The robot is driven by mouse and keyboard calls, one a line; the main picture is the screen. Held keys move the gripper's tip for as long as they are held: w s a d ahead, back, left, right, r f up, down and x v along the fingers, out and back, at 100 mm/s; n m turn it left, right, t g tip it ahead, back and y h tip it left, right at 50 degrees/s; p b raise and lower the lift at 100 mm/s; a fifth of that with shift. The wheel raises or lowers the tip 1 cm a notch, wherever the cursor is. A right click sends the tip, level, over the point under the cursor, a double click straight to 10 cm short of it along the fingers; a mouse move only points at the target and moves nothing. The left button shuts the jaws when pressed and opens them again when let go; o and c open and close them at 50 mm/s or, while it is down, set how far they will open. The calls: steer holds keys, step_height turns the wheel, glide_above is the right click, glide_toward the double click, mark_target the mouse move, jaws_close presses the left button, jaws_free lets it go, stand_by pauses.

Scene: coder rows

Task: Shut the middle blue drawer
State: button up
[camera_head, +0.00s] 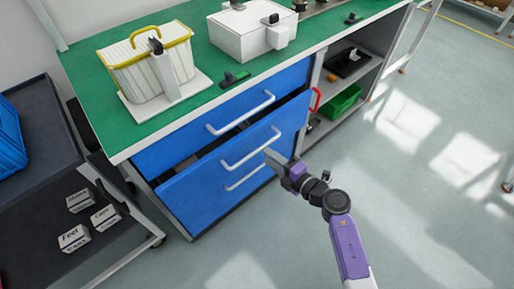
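The middle blue drawer (205,183) is pulled out from the cabinet under the green-topped bench. A dark gap shows between its upper edge and the top blue drawer (175,148). Its pale bar handle (248,152) runs across its front. My gripper (270,155) is in front of the drawer at the right, close to the right end of that handle. Whether it touches the handle or drawer front, I cannot tell. Its fingers are too small to show whether they are open or shut. The inside of the drawer is mostly hidden.
A lower pale handle (246,178) shows beneath. The green bench top (95,85) carries a yellow-rimmed basket (140,75) and a white box (240,35). Open shelves with a green bin (342,101) stand right. A dark cart (45,120) stands left. The floor (420,190) at right is clear.

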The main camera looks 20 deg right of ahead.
mark_target(260, 150)
steer(key=shift+b+x, duration=0.85)
steer(key=shift+x, duration=2.35)
jaws_close()
